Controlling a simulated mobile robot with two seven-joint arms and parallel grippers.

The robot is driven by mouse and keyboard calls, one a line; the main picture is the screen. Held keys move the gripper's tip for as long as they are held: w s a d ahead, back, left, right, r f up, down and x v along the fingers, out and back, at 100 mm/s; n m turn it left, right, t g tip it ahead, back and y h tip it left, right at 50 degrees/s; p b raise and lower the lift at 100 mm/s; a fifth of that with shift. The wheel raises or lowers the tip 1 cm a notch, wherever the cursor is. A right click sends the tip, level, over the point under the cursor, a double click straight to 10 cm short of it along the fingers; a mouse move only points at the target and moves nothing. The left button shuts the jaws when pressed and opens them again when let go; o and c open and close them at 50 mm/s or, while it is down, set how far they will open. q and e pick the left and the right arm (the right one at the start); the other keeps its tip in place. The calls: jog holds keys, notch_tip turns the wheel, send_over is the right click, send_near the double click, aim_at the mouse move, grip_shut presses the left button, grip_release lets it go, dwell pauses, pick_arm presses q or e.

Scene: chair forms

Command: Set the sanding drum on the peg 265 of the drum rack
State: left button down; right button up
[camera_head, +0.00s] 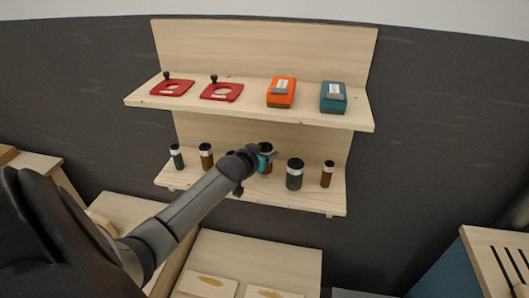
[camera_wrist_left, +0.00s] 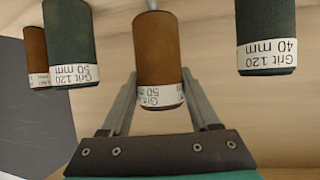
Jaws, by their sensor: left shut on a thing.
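My left gripper (camera_head: 262,160) is at the lower shelf and shut on a brown sanding drum with a white label band (camera_head: 267,149). In the left wrist view the fingers (camera_wrist_left: 160,98) lie on both sides of this drum (camera_wrist_left: 160,55); its label reads partly "Grit" and "50 mm". A grey stub shows at the drum's far end at the top of that view. The gripper partly hides the drum in the head view. I cannot make out a peg marked 265 or tell which thing is the drum rack. My right gripper is not in view.
Other drums stand close by on the lower shelf (camera_head: 232,193): a dark green one (camera_head: 294,176) and a brown one (camera_head: 327,174) right, others left. The upper shelf (camera_head: 250,103) above holds red plates and orange and teal sanders. A pale bench (camera_head: 260,258) is below.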

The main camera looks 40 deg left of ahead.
pick_arm(q)
jog(key=shift+f+b, duration=0.7)
jog(key=shift+f, duration=0.75)
jog(key=shift+c, duration=0.2)
grip_release()
jog(key=shift+f, duration=0.1)
jog(key=shift+s, duration=0.1)
jog(key=p+v, duration=0.2)
jog(key=v, duration=1.3)
dwell(0.5)
